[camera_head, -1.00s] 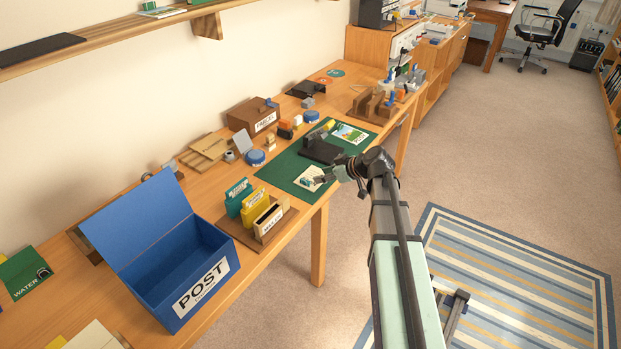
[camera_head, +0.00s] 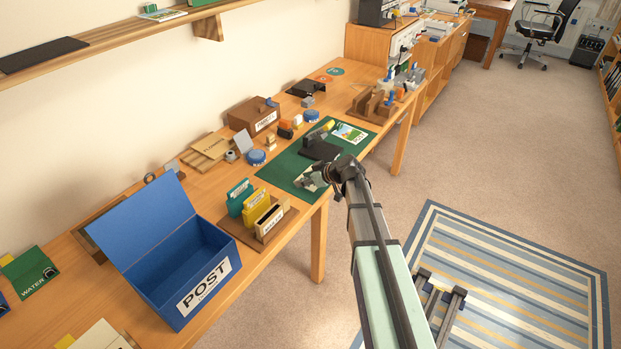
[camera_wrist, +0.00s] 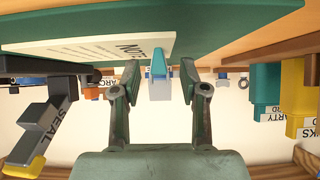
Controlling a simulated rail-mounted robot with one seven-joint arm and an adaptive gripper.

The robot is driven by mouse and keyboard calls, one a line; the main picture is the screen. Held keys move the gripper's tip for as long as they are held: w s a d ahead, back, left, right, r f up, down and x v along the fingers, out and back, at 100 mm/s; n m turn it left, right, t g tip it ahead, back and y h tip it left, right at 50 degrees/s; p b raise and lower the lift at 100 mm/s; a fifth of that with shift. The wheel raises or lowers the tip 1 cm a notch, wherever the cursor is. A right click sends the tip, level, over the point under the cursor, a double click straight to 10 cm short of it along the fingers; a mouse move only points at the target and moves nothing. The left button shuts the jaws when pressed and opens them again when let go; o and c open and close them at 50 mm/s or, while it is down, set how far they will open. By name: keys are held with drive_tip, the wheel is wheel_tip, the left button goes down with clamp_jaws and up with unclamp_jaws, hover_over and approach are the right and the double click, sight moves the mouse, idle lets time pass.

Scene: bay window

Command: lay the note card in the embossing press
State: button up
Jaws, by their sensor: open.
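The note card (camera_head: 306,180) is cream and lies on the green mat (camera_head: 275,173) near the table's front edge, partly hidden by my gripper in the head view. In the wrist view, which is upside down, the card (camera_wrist: 100,46) lies flat and shows partial dark lettering. A teal and grey piece (camera_wrist: 159,76) shows by its edge between my fingers; I cannot tell if it is attached. My gripper (camera_head: 318,176) is open beside the card, its two fingers (camera_wrist: 160,92) apart. The black embossing press (camera_head: 320,149) with a yellow handle end stands behind; its SEAL-marked arm (camera_wrist: 52,125) shows at left in the wrist view.
A picture card (camera_head: 350,133) lies on the mat behind the press. Ink pads and small blocks (camera_head: 285,130) crowd the table behind.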

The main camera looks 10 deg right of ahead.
clamp_jaws()
drive_tip(key=shift+r, duration=0.1)
